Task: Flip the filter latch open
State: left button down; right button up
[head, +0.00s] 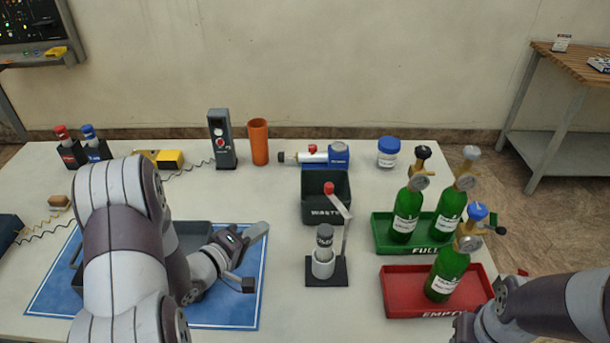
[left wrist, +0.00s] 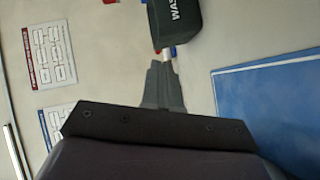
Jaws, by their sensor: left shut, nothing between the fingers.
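The filter stand (head: 323,265) is a dark base with a pale cup holding a grey cylinder. Its latch is a metal lever (head: 341,210) rising at the right side of the stand and ending in a red knob (head: 328,188) up and left, above the cylinder. My left gripper (head: 262,229) is shut and empty, left of the stand and apart from it in the head view. In the left wrist view its fingers (left wrist: 163,80) are together, with small white and red parts just past their tips. I cannot tell if they touch. My right gripper is outside the picture.
A black waste bin (head: 313,212) stands behind the latch; it also shows in the left wrist view (left wrist: 180,20). A green tray (head: 385,243) and a red tray (head: 400,303) with green bottles are on the right. A blue mat (head: 245,314) lies under my left arm.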

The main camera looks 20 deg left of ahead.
aim_at(338, 200)
pick_arm(q)
notch_tip(338, 200, up, 5)
jog(key=d+n+t+h, duration=0.2)
jog(key=d, duration=0.1)
jog(key=d+x, duration=0.1)
jog(key=x, duration=1)
jog(key=shift+d+f+p, duration=0.15)
jog(key=shift+d+p, duration=0.3)
jog(key=shift+d, duration=0.05)
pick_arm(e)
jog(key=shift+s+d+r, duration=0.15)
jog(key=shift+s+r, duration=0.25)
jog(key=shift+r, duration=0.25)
pick_arm(q)
jog(key=shift+w+d+m+g+h+p, duration=0.25)
jog(key=shift+w+d+h+p, duration=0.1)
jog(key=shift+w, duration=0.2)
jog(key=shift+w+d+m+g+h+p, duration=0.15)
jog(key=shift+w+d+g+h+p, duration=0.15)
jog(key=shift+w, duration=0.25)
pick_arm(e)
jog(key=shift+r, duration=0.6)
